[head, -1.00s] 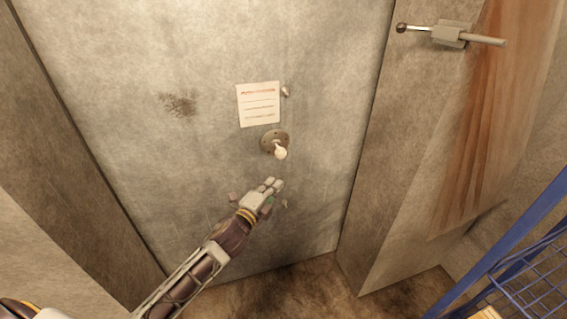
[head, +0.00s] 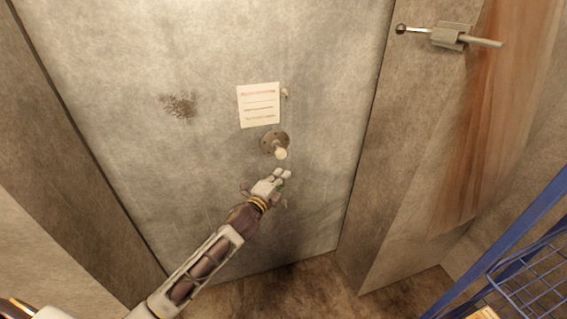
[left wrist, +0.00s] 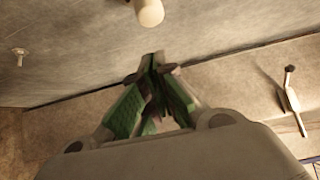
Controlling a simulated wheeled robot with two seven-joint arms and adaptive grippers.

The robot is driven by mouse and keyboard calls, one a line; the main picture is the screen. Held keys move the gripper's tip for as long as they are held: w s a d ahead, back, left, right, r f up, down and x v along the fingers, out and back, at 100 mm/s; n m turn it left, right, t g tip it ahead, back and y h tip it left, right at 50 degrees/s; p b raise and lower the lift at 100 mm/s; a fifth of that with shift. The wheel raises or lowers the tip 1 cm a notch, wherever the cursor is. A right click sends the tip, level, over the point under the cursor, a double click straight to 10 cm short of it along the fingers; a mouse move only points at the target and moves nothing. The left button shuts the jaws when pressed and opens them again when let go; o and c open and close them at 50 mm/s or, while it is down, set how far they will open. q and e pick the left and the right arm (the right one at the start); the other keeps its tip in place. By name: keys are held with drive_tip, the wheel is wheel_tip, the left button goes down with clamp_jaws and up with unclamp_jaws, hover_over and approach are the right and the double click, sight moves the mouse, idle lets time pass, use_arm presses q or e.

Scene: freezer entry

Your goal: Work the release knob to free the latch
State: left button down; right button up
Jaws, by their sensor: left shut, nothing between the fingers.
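The release knob (head: 281,154) is a pale rounded knob on a round metal plate (head: 269,141) in the grey door (head: 220,60). It also shows at the top of the left wrist view (left wrist: 150,12). My left gripper (head: 283,173) is shut and empty, just below the knob and apart from it in the head view. In the left wrist view its fingertips (left wrist: 153,58) meet, with the knob beyond them. A latch with a rod and a dark ball end (head: 448,36) is on the wall at the upper right. My right gripper is not in view.
A white notice (head: 258,105) is on the door above the knob, with a small stud (head: 285,93) beside it. A blue wire rack (head: 530,265) stands at the lower right. The space before the door is otherwise clear.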

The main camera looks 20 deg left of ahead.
sight(279, 151)
use_arm(q)
drive_tip(key=w+a+p, duration=0.1)
drive_tip(key=w, duration=0.6)
drive_tip(key=shift+w+a, duration=0.2)
drive_tip(key=shift+w, duration=0.1)
idle(0.5)
